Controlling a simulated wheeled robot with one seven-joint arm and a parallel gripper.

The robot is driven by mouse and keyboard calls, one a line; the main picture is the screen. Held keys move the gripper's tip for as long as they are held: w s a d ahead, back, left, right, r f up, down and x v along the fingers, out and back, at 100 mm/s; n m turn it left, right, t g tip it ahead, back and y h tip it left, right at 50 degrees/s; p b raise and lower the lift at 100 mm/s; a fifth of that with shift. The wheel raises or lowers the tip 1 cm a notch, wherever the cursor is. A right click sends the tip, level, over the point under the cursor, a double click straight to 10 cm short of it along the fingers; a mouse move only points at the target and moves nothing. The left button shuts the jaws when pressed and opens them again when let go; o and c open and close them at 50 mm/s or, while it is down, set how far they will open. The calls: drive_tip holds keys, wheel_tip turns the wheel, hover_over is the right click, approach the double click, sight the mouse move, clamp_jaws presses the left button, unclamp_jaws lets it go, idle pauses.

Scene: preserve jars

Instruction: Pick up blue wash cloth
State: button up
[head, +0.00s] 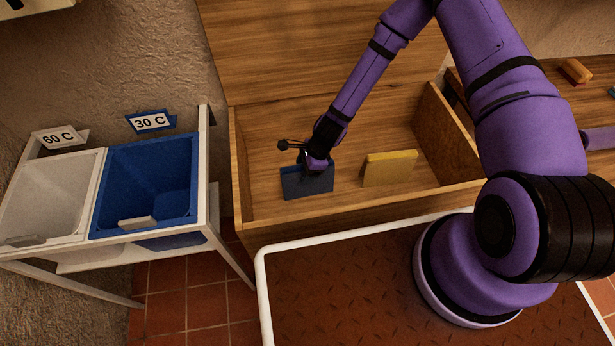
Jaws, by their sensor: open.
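The blue wash cloth (308,184) stands upright as a flat dark blue piece inside the wooden chest, toward its left side. My gripper (315,168) reaches down into the chest and is at the cloth's upper edge. Its jaws are open; the fingertips are small and partly hidden by my own wrist, so I cannot tell whether they straddle the cloth or touch it. A yellow cloth (389,168) stands to the right of the blue one, apart from it.
The wooden chest (242,190) has walls around the cloths and a raised lid (285,50) behind. At left, a white bin (45,195) labelled 60 C and a blue bin (150,180) labelled 30 C sit in a white frame. An orange-yellow item (577,70) lies at far right.

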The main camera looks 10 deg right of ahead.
drive_tip(key=shift+f, duration=0.15)
drive_tip(key=shift+c, duration=0.4)
drive_tip(key=c, duration=1)
drive_tip(key=shift+o, duration=0.2)
drive_tip(key=shift+r, duration=5.2)
